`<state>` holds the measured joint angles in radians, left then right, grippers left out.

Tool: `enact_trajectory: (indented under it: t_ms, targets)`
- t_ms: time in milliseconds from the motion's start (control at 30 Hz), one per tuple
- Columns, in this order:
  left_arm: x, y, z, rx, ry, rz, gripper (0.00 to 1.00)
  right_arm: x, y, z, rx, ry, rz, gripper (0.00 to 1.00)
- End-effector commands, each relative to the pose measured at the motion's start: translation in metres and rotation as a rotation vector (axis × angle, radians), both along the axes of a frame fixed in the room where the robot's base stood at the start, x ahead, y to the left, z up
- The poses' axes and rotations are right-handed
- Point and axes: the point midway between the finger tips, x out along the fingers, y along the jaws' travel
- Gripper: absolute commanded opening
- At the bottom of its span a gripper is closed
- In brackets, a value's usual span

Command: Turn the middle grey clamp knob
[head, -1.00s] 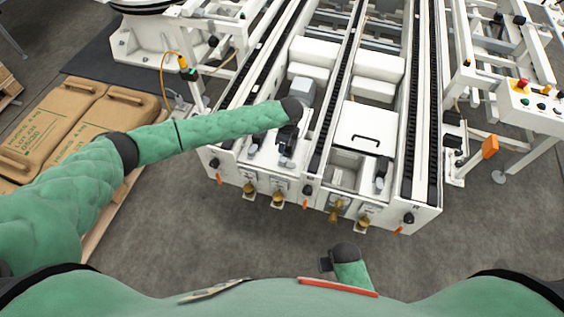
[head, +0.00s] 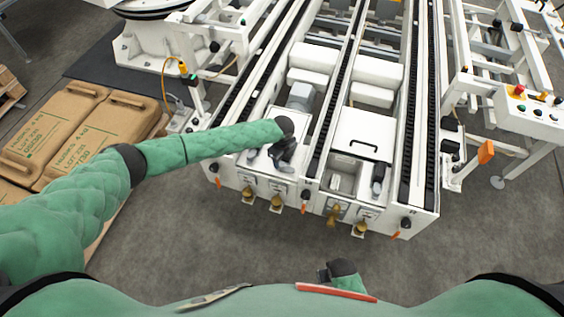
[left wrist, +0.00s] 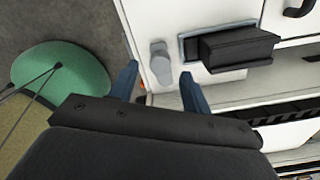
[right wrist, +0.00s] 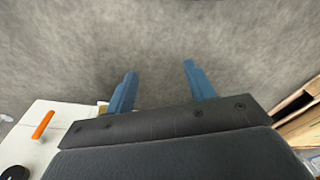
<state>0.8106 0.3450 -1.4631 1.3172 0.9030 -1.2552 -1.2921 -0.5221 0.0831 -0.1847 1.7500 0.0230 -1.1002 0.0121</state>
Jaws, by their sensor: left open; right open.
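In the left wrist view a light grey knob (left wrist: 161,66) with a round head sits on a white panel, beside a black block (left wrist: 236,48) in a grey frame. My left gripper (left wrist: 159,70) is open, and the knob shows in the gap between its two blue fingers; I cannot tell whether they touch it. In the head view my left gripper (head: 282,153) is over the left bay of the white conveyor frame (head: 322,184) and hides what is under it. My right gripper (right wrist: 160,68) is open and empty above bare floor, near my body.
A white lidded box (head: 368,140) with a black handle is right of the left bay. Black chain rails (head: 333,90) run along the frame. Brass fittings (head: 333,221) stick out of its front. Brown sacks (head: 75,130) lie at left. The floor in front is clear.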

Motion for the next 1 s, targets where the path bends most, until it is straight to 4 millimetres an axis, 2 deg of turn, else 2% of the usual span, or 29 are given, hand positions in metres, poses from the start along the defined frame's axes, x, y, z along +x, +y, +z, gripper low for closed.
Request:
enact_trajectory:
  t_ms: [300, 600, 667, 833, 1000]
  targets:
    - [0.0, 0.0, -0.029, 0.001, -0.001, 0.002, 0.48, -0.007, -0.005, -0.024, -0.006, -0.003, 0.0, 0.54]
    - [0.0, 0.0, -0.032, 0.0, -0.001, 0.001, 0.48, -0.007, -0.005, -0.027, -0.005, -0.005, 0.0, 0.54]
    - [0.0, 0.0, -0.032, 0.0, -0.001, 0.001, 0.38, -0.007, -0.005, -0.027, -0.005, -0.004, 0.0, 0.54]
    - [0.0, 0.0, -0.032, 0.0, -0.001, 0.001, 0.05, -0.007, -0.005, -0.027, -0.005, -0.004, 0.0, 0.54]
    - [0.0, 0.0, -0.032, -0.001, -0.001, 0.005, 0.03, -0.007, -0.005, -0.027, -0.005, -0.004, 0.0, 0.54]
